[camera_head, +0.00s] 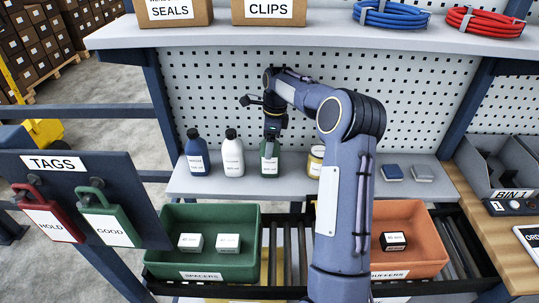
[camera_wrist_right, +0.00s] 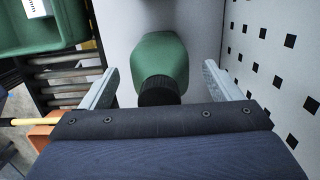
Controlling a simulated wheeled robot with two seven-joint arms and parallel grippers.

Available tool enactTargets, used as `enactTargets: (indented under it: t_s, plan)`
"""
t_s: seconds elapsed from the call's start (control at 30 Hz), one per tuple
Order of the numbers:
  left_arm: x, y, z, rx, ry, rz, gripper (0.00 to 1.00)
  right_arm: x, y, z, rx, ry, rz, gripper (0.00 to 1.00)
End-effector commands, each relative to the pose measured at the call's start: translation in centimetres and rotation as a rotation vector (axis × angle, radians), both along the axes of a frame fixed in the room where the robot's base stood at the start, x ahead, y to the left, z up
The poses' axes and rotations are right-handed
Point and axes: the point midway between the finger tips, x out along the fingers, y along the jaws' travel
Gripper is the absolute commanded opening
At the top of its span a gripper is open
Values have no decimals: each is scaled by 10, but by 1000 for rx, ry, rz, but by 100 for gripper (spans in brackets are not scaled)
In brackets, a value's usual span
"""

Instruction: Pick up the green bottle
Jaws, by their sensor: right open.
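The green bottle (camera_head: 270,165) stands upright on the lower grey shelf, its top covered by my right gripper (camera_head: 271,135) in the head view. In the right wrist view the green bottle (camera_wrist_right: 160,55), with its black cap, lies between the two fingers of the right gripper (camera_wrist_right: 161,70). The fingers are open, with a visible gap on each side of the bottle. My left gripper is in neither view.
A blue bottle (camera_head: 196,154) and a white bottle (camera_head: 232,155) stand left of the green one. Below are a green bin (camera_head: 180,260) and an orange bin (camera_head: 428,262); a pegboard (camera_head: 210,90) stands behind.

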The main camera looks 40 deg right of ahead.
Motion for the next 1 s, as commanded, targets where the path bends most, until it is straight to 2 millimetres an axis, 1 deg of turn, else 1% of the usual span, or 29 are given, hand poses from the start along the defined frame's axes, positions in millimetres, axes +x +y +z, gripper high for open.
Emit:
enactTargets:
  t_s: [0.1, 0.27, 0.3, 0.9, 0.93, 1.0]
  plan:
    - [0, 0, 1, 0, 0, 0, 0, 0, 1, -5, 1, -1, 1, 84]
    - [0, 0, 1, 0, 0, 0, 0, 1, 1, -6, 0, -1, 1, 84]
    - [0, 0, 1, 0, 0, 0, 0, 1, 1, -6, 0, -1, 1, 83]
    - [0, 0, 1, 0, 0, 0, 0, 0, 1, -5, 0, -1, 1, 5]
    - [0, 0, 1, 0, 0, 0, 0, 0, 1, -5, 0, -1, 1, 1]
    - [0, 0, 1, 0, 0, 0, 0, 1, 1, -4, -1, -5, 2, 0]
